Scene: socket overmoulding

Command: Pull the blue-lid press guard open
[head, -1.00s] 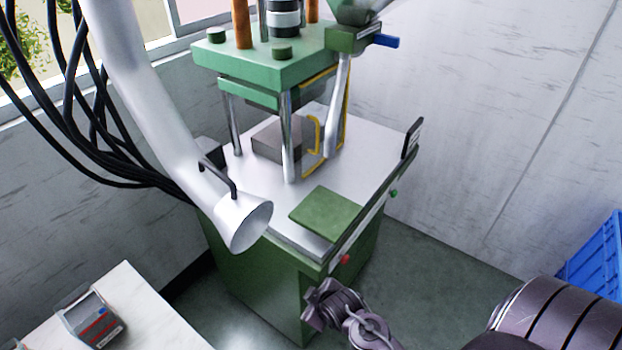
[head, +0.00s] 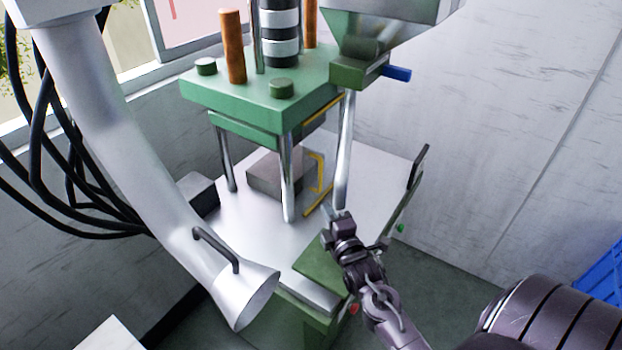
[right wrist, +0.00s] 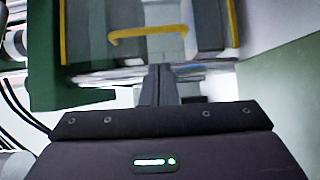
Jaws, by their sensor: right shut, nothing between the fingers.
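The press guard is a clear panel with a yellow frame (head: 327,202) on the front of the green press (head: 262,88). Its yellow handle (head: 320,172) shows in the head view. In the right wrist view, the handle (right wrist: 147,33) runs across the upper middle, between yellow frame sides (right wrist: 63,35). My right gripper (head: 335,216) is in front of the guard, over the press table. In the right wrist view its fingers (right wrist: 160,82) are together and empty, below the handle in the picture and apart from it. No blue lid shows. My left gripper is not in view.
A blue lever (head: 397,73) sticks out under the hopper (head: 375,35). A white duct with a flared mouth (head: 245,300) hangs at the left front. A grey block (head: 272,175) sits inside the press. A blue crate (head: 603,280) stands far right.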

